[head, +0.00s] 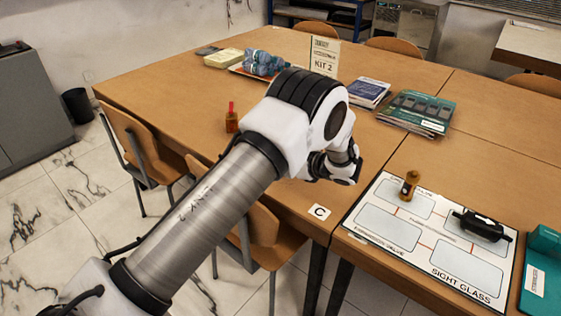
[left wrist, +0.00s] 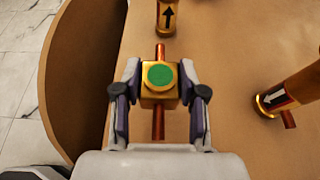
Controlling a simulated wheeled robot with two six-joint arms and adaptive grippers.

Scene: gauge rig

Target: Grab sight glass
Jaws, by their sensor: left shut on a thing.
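The sight glass (left wrist: 160,80) has a square brass body, a round green window and copper tube ends. In the left wrist view it sits between the fingers of my left gripper (left wrist: 160,92), which is shut on it. The sight glass and the fingertips are hidden behind my arm in the head view. My right gripper is in neither view. The white board (head: 372,237) has outlined boxes and a "SIGHT GLASS" label near its front right corner. The box by that label is empty.
A brass part (head: 410,187) and a black cylindrical part (head: 482,226) occupy boxes on the board. A brass part with an arrow (left wrist: 166,16) and another (left wrist: 290,92) are near my left gripper. A green bin (head: 541,270) stands right of the board.

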